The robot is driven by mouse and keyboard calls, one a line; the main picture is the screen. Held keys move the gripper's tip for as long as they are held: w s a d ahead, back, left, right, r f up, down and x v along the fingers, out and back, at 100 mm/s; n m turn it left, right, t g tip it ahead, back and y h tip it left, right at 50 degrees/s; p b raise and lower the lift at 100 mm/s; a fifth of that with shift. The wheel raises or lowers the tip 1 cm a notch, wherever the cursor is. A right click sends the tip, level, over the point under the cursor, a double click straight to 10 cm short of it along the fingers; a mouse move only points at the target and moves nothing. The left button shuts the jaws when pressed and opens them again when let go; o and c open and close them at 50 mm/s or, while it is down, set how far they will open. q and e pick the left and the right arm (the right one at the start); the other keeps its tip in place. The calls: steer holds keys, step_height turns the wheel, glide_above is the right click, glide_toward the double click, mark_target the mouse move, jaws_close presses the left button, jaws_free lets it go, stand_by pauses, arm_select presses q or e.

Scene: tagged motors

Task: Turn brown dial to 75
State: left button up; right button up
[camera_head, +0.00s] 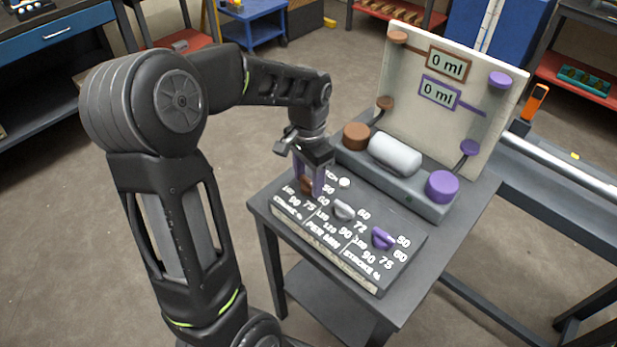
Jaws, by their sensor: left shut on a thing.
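The brown dial (306,185) is at the left end of the dark control panel (392,277), mostly hidden by my gripper. My left gripper (312,187) reaches down over the panel and is shut on the brown dial. White numbers 50, 60, 75, 90 and 100 ring the dial; the way its pointer faces is hidden by the fingers. A grey dial (343,210) sits in the middle of the panel, and a purple dial (382,238) sits at its right. My right gripper is not in view.
Behind the panel is a pump unit with a brown cap (356,136), a white cylinder (395,154) and a purple cap (442,186). An upright board (420,120) shows two "0 ml" displays. All stand on a small grey table (407,306). A rail bench (570,170) is at right.

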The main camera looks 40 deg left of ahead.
mark_target(308, 181)
arm_select(q)
steer(key=m, duration=0.7)
stand_by(0.5)
steer(key=o, duration=1.4)
steer(key=shift+c, duration=0.2)
steer(key=shift+r+b, duration=0.3)
steer(key=shift+r, duration=3.6)
